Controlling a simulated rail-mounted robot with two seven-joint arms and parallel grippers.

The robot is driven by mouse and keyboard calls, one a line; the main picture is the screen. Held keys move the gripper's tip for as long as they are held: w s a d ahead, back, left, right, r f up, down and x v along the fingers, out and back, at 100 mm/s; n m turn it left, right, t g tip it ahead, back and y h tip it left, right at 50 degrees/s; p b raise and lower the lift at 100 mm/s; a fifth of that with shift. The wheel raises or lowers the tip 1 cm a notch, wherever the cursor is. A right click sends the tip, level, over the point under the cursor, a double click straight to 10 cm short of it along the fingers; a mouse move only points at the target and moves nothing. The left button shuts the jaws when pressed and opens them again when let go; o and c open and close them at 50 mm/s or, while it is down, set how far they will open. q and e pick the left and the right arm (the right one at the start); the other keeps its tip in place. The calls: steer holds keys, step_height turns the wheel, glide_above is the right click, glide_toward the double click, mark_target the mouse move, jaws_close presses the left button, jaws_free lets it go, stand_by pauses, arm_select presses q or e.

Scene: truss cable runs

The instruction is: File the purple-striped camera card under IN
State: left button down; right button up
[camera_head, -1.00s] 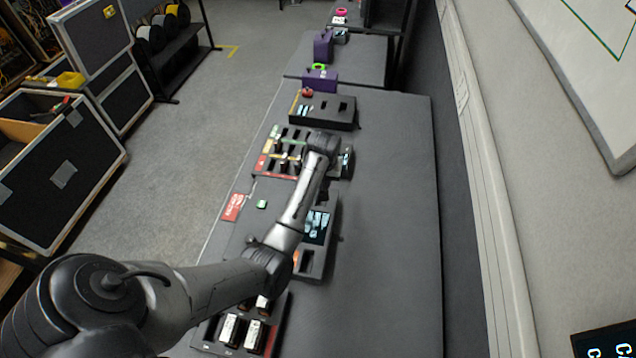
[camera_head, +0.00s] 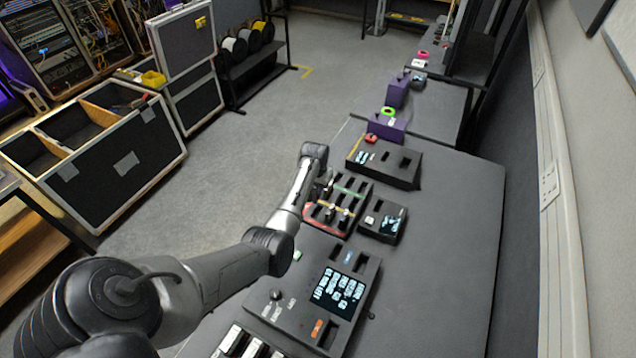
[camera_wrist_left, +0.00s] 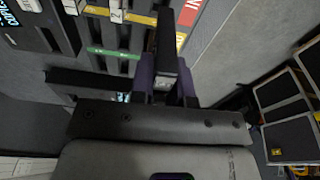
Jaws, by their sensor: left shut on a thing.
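The slotted card tray (camera_head: 338,222) with green, yellow and red strips stands on the bench in the head view. My left gripper (camera_head: 326,180) is over its left side, its fingertips hard to make out there. In the left wrist view my left gripper (camera_wrist_left: 167,84) is shut on a narrow dark card (camera_wrist_left: 166,50) with a pale mark at its near end. Purple shows on both sides of it; I cannot tell whether that is its stripe. The tray's green strip (camera_wrist_left: 113,53) and pale cards in slots show beside it. My right gripper is out of view.
A console with a lit screen (camera_head: 339,291) stands nearer on the bench, and a small screen unit (camera_head: 382,222) right of the tray. A black slotted box (camera_head: 385,163) and purple cases (camera_head: 388,127) stand beyond. The bench's right side is clear.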

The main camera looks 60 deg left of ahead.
mark_target(317, 199)
arm_select(q)
steer(key=shift+s+d+f+m, duration=0.3)
steer(key=shift+s+d+f, duration=0.05)
steer(key=shift+s+f, duration=0.05)
steer(key=shift+f, duration=0.1)
steer(key=shift+w+a+f+b, duration=0.15)
steer(key=shift+f+b, duration=0.15)
steer(key=shift+b, duration=0.45)
step_height(317, 199, down, 3)
steer(key=b, duration=0.4)
steer(key=shift+f, duration=1)
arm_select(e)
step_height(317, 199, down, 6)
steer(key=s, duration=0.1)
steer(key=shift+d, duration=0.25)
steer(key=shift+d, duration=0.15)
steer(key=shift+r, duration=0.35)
arm_select(q)
steer(key=shift+f+p, duration=0.1)
steer(key=shift+p, duration=0.35)
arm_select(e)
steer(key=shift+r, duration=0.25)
